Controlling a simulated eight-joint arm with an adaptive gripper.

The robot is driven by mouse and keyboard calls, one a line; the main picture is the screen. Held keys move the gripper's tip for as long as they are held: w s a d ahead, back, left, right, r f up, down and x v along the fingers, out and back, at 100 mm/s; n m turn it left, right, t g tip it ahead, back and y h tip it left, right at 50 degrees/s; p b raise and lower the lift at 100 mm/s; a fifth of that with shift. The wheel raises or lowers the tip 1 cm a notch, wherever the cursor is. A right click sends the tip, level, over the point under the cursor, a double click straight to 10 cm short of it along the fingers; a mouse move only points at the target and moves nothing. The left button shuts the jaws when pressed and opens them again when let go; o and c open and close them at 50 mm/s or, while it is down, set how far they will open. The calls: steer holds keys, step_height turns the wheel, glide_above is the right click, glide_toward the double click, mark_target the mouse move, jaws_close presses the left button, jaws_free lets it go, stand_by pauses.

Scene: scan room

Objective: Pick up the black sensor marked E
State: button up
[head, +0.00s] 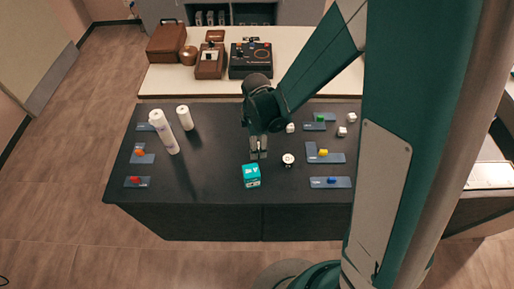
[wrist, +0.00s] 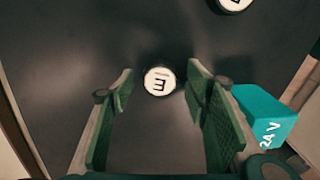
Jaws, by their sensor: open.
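The sensor marked E (wrist: 160,84) shows in the wrist view as a round white face with a dark rim, lying on the black table. The letter appears upside down. My gripper (wrist: 161,73) is open, with its green-padded fingers to the left and right of the sensor and nothing held. The sensor sits about level with the fingertips in the picture; I cannot tell its exact distance below them. In the head view my gripper (head: 258,150) points down over the middle of the table, and I cannot make out the E sensor there.
A teal box (head: 251,175) stands just in front of my gripper, close to the right finger in the wrist view (wrist: 266,117). Another round white-faced sensor (head: 288,159) lies to the right.

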stand_by(0.4)
steer(key=c, duration=1)
steer(key=shift+r, duration=0.2)
steer(key=shift+r+p, duration=0.85)
steer(key=shift+r, duration=4)
